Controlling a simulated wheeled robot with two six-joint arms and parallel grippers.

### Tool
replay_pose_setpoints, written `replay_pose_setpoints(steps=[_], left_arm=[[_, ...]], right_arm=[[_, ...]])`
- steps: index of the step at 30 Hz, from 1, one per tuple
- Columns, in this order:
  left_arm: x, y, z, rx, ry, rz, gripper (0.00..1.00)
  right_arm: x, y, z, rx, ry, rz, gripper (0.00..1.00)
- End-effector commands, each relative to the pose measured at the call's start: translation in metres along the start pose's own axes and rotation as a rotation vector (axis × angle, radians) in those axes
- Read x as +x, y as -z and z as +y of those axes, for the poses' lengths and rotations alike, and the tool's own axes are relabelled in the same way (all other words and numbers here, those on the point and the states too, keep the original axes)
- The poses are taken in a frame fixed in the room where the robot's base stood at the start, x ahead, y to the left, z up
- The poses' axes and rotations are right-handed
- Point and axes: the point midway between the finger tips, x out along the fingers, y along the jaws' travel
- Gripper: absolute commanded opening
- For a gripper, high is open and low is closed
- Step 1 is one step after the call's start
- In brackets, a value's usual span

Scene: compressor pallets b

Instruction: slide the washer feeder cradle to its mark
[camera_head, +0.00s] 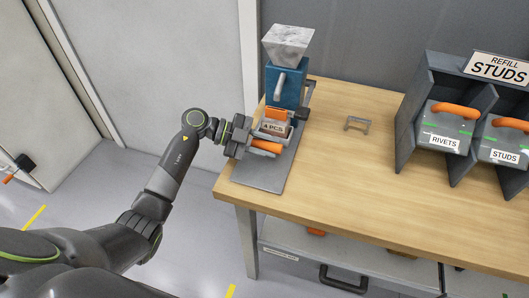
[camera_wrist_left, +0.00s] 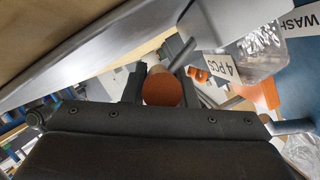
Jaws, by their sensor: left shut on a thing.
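The washer feeder (camera_head: 285,85) stands at the left end of the wooden table, with a blue body and a pale hopper on top. Its cradle (camera_head: 272,127) carries a "4 PCS" label and has an orange handle (camera_head: 266,147) at the front. My left gripper (camera_head: 250,146) reaches in from the left and is shut on the orange handle. In the left wrist view the handle's round orange end (camera_wrist_left: 162,89) sits between the two dark fingers. A clear bin of washers (camera_wrist_left: 258,47) shows beside it. I cannot make out the mark. My right gripper is not in view.
The grey base plate (camera_head: 262,174) lies under the feeder near the table's left edge. A small grey bracket (camera_head: 357,124) lies on the table (camera_head: 330,165). The rack at right holds rivets (camera_head: 444,130) and studs (camera_head: 503,144) bins. The table's middle is mostly clear.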

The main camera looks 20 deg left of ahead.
Motion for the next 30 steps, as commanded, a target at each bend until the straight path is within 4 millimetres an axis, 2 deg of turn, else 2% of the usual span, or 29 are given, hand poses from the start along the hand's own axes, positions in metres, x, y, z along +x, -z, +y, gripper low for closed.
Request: replay_pose_setpoints(steps=[9, 10, 15, 25, 30], left_arm=[[0.000, -0.001, -0.001, -0.001, 0.000, -0.001, 0.00], [0.000, -0.001, -0.001, -0.001, 0.000, -0.001, 0.26], [0.000, -0.001, -0.001, 0.000, 0.000, -0.001, 0.47], [-0.003, -0.001, -0.001, 0.000, 0.000, -0.001, 0.47], [-0.025, -0.003, 0.000, 0.001, 0.000, -0.005, 0.47]], right_arm=[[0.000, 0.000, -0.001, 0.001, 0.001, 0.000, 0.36], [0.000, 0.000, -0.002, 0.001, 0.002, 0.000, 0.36], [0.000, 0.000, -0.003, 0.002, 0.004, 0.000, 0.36], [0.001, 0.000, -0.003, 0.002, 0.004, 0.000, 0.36], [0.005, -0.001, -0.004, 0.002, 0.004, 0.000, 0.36]])
